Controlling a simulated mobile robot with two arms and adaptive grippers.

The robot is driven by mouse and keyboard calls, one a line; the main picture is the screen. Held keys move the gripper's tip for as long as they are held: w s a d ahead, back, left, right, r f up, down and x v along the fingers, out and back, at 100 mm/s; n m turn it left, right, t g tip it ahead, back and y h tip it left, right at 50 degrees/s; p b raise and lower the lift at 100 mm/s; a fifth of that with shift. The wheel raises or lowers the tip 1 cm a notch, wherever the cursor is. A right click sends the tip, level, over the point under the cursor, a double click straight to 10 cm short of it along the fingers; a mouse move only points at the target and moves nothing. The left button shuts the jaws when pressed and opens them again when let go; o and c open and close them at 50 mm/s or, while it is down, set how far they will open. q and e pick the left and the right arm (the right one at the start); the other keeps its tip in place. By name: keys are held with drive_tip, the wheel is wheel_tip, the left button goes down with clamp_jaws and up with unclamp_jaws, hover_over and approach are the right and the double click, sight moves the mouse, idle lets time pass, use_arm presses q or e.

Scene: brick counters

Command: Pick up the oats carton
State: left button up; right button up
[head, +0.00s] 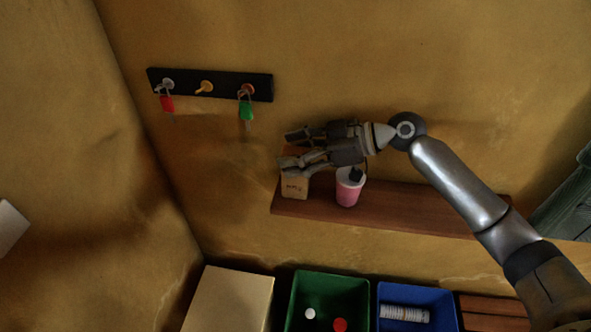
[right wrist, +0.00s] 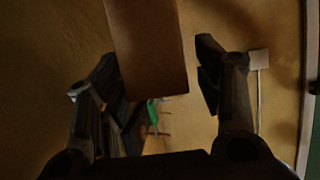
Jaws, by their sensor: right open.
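The oats carton (head: 295,188) is a small tan box with dark lettering, standing at the left end of a brown wall shelf (head: 420,210). My right gripper (head: 289,149) is open, with its fingers pointing left at the carton's upper part and hiding some of it. In the right wrist view, a plain brown box face, seemingly the carton (right wrist: 148,50), lies between the two spread fingers. A gap shows on its right side; I cannot tell whether the left finger touches it. My left gripper is not in view.
A pink cup (head: 348,190) with a dark top stands on the shelf just right of the carton, under my gripper. A black key rack (head: 210,84) with red and green keys hangs at upper left. Green (head: 327,284) and blue (head: 417,293) bins are below.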

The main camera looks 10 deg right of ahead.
drive_tip(key=shift+c, duration=0.3)
drive_tip(key=c, duration=0.9)
drive_tip(key=shift+r, duration=0.1)
